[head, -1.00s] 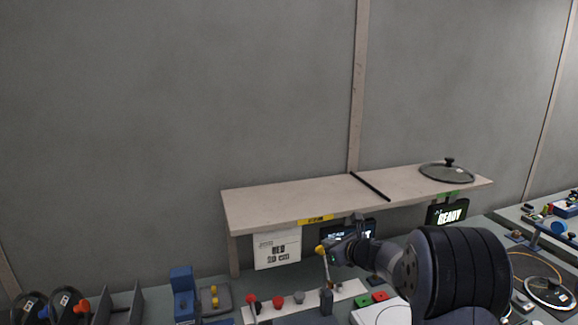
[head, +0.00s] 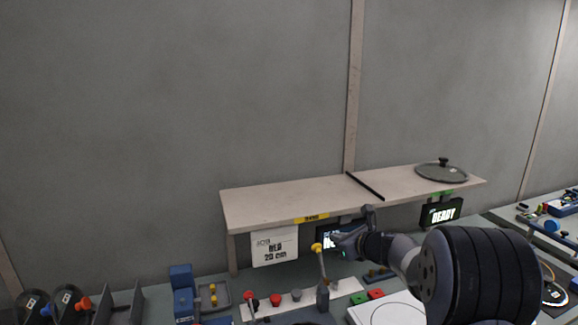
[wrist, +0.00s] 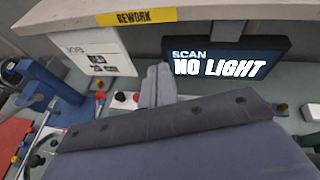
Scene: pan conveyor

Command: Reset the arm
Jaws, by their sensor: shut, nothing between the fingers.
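In the head view my arm and gripper partly cover that screen. A yellow-topped lever (head: 318,248) stands close to the left of the gripper; I cannot tell whether they touch.
A shelf (head: 270,199) carries a glass lid (head: 441,172) at its right end. A "REWORK" label (wrist: 135,17) is on its edge. A job card (head: 274,248) and a "READY" screen (head: 440,213) hang below.

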